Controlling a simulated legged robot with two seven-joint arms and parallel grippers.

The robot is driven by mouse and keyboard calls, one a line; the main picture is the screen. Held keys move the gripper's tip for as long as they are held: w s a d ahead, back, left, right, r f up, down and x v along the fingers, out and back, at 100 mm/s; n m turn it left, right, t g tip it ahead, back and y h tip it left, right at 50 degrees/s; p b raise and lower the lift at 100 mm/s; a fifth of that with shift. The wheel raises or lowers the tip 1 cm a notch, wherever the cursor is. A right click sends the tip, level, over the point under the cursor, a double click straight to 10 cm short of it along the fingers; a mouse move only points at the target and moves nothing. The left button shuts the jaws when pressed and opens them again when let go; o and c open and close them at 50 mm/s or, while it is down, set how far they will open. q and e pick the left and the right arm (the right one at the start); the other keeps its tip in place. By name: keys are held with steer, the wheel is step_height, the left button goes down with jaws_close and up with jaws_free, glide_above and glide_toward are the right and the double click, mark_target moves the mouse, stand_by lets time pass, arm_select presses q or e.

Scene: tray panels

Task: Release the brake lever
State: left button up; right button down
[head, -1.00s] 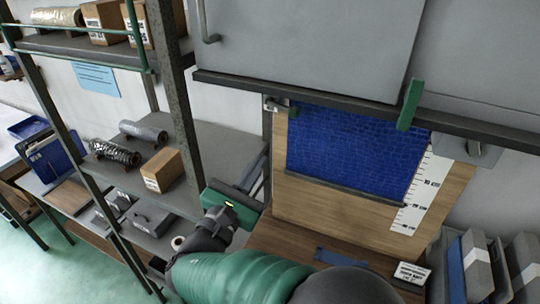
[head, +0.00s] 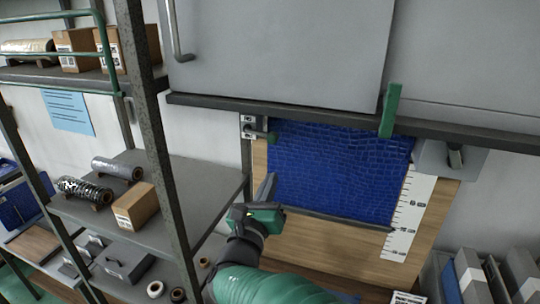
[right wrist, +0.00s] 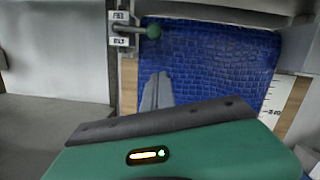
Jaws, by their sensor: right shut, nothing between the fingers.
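The brake lever (head: 260,135) is a small lever with a green knob. It sits on a bracket with a white label above and below, at the upper left corner of a blue textured panel (head: 335,175). In the right wrist view the lever (right wrist: 138,31) points roughly sideways to the right, its knob in front of the blue panel. My right gripper (head: 268,188) has its grey fingers shut and empty, below the lever near the panel's left edge. In the right wrist view the fingers (right wrist: 157,92) point up, below the knob and apart from it. My left gripper is not in view.
A green handle (head: 390,111) stands at the dark rail below the grey cabinet doors (head: 280,50). A white scale strip (head: 409,218) runs beside the panel on a wooden board. A shelf rack with rolls and a carton (head: 136,206) stands at the left.

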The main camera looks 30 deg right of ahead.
mark_target(260, 134)
steer(key=w+d+r+p, duration=0.2)
steer(key=w+r, duration=0.1)
steer(key=r, duration=0.1)
steer(key=shift+w+d+r, duration=0.25)
steer(key=shift+w+d, duration=0.1)
steer(key=shift+w, duration=0.05)
steer(key=shift+w+p, duration=0.15)
steer(key=shift+p, duration=0.15)
